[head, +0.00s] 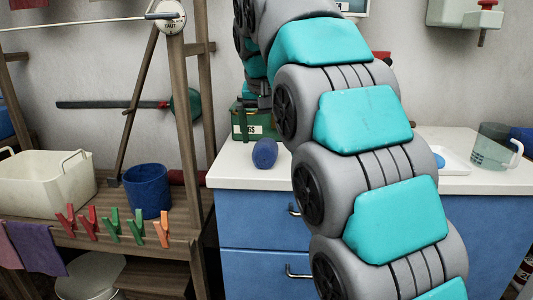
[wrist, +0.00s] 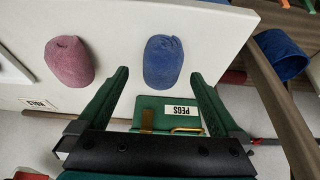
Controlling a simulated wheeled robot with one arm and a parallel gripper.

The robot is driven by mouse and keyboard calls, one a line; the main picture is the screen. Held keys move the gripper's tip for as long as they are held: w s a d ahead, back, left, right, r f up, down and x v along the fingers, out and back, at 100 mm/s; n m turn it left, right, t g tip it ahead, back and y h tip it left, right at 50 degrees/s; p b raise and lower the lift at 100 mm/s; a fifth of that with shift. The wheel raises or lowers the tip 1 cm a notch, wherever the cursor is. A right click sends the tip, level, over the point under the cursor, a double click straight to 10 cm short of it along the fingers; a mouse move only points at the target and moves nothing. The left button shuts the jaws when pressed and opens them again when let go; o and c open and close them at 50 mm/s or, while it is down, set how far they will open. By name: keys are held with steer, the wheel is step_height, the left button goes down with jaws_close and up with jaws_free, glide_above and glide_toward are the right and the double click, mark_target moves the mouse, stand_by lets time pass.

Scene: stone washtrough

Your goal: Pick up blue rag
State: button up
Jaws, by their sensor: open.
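The blue rag (head: 264,153) is a rolled bundle on the white counter, in front of a green box labelled PEGS. In the wrist view the blue rag (wrist: 163,62) lies beyond and between my gripper's fingertips (wrist: 158,75), and the fingers are not closed on it. My gripper is open and empty, with its green fingers spread. In the head view my arm hides most of the gripper.
A pink rolled rag (wrist: 69,62) lies beside the blue one on the counter (wrist: 115,40). The green PEGS box (head: 253,120) stands close behind the blue rag. A wooden rack with a blue bucket (head: 147,190) and white basin (head: 45,182) stands left.

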mark_target(265, 145)
steer(key=shift+s+x, duration=0.15)
steer(key=shift+x, duration=1)
steer(key=shift+s+x, duration=0.1)
steer(key=shift+x, duration=1.05)
steer(key=shift+a+f, duration=0.15)
steer(key=shift+c, duration=0.4)
steer(key=c, duration=1.4)
steer(key=shift+c, duration=0.2)
